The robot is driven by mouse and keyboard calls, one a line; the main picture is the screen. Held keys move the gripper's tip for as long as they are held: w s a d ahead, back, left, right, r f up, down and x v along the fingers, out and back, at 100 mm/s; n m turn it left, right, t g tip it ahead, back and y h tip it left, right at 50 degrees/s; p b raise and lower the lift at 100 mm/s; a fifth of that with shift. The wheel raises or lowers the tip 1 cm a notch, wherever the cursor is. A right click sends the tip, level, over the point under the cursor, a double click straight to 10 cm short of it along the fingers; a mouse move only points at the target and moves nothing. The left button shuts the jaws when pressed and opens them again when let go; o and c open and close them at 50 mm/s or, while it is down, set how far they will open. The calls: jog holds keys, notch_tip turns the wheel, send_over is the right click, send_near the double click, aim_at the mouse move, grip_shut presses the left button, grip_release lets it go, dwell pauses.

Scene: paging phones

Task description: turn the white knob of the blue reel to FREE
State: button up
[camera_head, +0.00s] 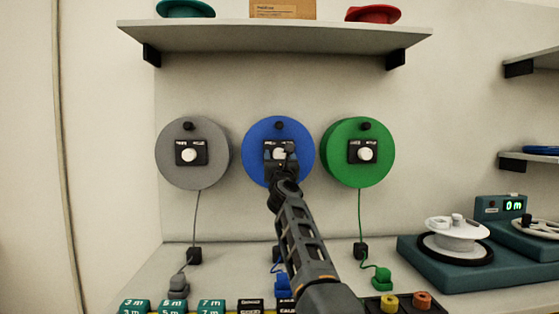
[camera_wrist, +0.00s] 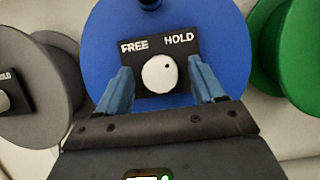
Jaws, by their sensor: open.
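The blue reel (camera_head: 257,134) hangs on the wall between a grey reel and a green reel. Its round white knob (camera_wrist: 158,75) sits on a black plate (camera_wrist: 140,57) lettered FREE on the left and HOLD on the right. A small dark dot on the knob is at its upper right, toward HOLD. My gripper (camera_wrist: 160,88) is open, with one finger on each side of the knob. Gaps show between the fingers and the knob in the wrist view. In the head view my gripper (camera_head: 280,158) partly covers the plate and knob.
The grey reel (camera_head: 175,140) and green reel (camera_head: 360,132) flank the blue one, each with a white knob. A shelf (camera_head: 270,38) hangs above. Below, a counter holds connectors, labelled blocks and a teal device (camera_head: 440,275) at right. Cords hang from the reels.

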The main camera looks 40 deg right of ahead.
jog(key=c, duration=1.1)
jog(key=shift+o, duration=0.2)
